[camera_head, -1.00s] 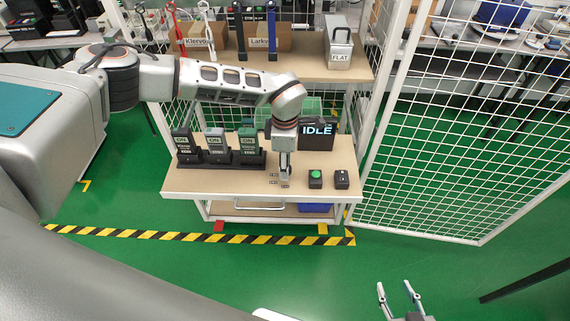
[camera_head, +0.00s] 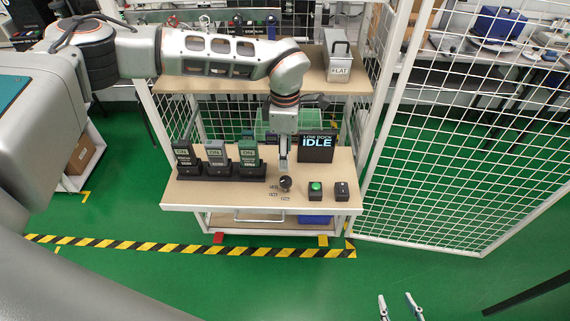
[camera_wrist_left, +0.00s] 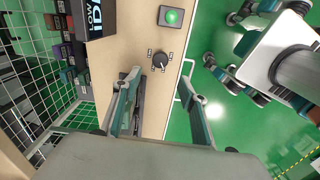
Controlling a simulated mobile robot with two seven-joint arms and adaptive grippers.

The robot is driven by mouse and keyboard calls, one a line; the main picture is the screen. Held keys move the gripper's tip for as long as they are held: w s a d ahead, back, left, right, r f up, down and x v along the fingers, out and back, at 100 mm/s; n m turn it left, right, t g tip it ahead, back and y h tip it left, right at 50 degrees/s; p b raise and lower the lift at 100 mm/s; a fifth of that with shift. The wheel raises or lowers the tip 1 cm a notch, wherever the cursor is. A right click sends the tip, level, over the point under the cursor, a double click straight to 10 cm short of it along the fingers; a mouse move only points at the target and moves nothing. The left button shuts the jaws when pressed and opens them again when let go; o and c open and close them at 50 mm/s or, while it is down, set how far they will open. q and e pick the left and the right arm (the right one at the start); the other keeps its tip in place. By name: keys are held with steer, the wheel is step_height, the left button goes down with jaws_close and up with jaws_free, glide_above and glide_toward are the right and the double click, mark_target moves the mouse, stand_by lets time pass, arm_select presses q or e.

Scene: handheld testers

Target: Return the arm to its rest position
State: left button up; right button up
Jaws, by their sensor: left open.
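My left arm reaches in from the left in the head view, over the bench (camera_head: 190,192). Its gripper (camera_head: 284,168) points down just behind a black rotary knob (camera_head: 285,183), apart from it. In the left wrist view, the left gripper (camera_wrist_left: 162,86) is open with nothing between its fingers, and the knob (camera_wrist_left: 160,61) lies beyond the fingertips. My right gripper (camera_head: 401,299) shows at the bottom edge of the head view, its two fingers apart and empty.
A black display (camera_head: 317,148) reads LOW DOCK IDLE behind the knob. A green button (camera_head: 315,187) and a black switch box (camera_head: 342,190) sit to the knob's right. A shelf (camera_head: 190,86) with a grey FLAT box (camera_head: 338,63) is above. White mesh (camera_head: 440,150) borders the right.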

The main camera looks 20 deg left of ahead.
arm_select(q)
steer(key=shift+r, duration=0.9)
